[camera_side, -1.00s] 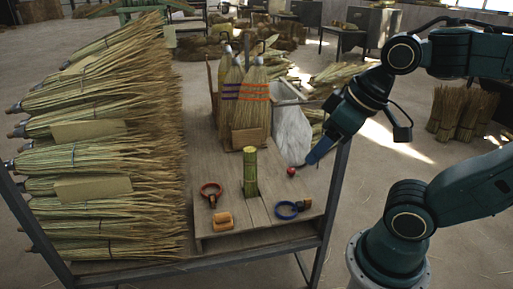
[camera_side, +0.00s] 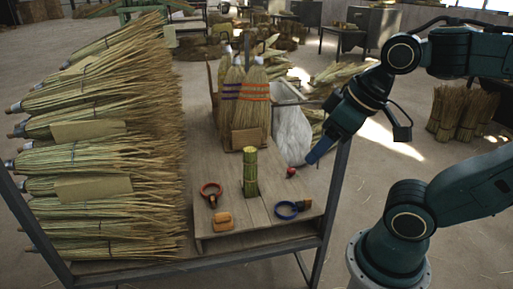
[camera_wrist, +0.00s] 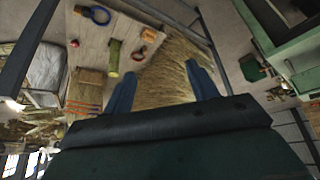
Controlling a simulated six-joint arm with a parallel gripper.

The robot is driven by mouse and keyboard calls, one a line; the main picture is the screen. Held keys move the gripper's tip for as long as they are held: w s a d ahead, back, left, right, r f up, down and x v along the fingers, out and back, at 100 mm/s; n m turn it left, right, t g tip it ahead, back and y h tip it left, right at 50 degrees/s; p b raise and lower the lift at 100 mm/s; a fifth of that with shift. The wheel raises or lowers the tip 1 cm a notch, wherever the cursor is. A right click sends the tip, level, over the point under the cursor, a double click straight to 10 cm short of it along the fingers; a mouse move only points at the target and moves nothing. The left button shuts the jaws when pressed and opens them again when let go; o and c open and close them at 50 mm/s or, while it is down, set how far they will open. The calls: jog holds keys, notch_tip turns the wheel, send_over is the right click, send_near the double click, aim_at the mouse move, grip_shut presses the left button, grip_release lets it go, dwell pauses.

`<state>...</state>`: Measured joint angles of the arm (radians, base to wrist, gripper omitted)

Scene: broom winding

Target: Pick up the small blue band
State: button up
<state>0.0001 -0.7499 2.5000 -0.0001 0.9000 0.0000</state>
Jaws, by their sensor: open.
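The small blue band (camera_side: 287,210) is a ring lying flat on the wooden board near its front right part, with a dark piece at its right side. It also shows at the top left of the wrist view (camera_wrist: 88,10). My gripper (camera_side: 312,158) is above the board's right edge, higher than the blue band and behind it in the side view. In the wrist view my gripper (camera_wrist: 161,70) has its two blue fingers wide apart with nothing held between them; broom straw shows beyond the gap. The blue band is outside that gap.
A red ring (camera_side: 211,190), an orange block (camera_side: 223,222), an upright green stalk bundle (camera_side: 250,172) and a small red ball (camera_side: 291,172) are on the board. Finished brooms (camera_side: 254,100) stand behind. Broom heads (camera_side: 110,150) fill the left; a metal frame post (camera_side: 334,195) stands right.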

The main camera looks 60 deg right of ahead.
dwell(0.4)
jog(key=o, duration=0.5)
